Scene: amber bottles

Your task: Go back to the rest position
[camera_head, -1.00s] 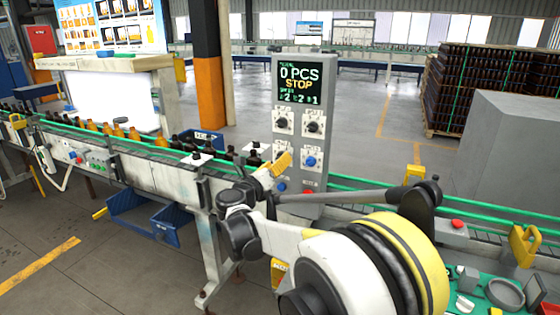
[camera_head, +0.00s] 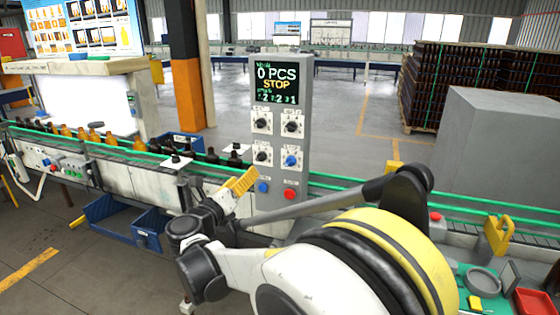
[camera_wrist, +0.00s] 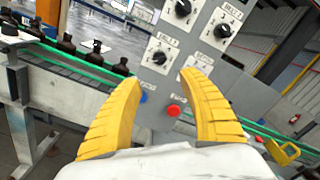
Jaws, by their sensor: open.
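My gripper (camera_head: 240,182) is in front of the grey control panel (camera_head: 293,140), low and to its left in the head view. In the wrist view its two yellow fingers (camera_wrist: 162,100) are spread wide with nothing between them. Past the fingers the panel (camera_wrist: 205,85) shows a red button (camera_wrist: 174,111), a blue button (camera_wrist: 142,97) and black knobs. The fingers look apart from the panel, though the exact gap is hard to tell. The panel's screen (camera_head: 277,84) reads 0 PCS and STOP.
A conveyor with green rails (camera_head: 100,144) carries amber and dark bottles (camera_head: 140,142) at the left. A green work surface (camera_head: 470,297) with a red tray (camera_head: 537,304) is at the lower right. A grey block (camera_head: 490,140) stands behind.

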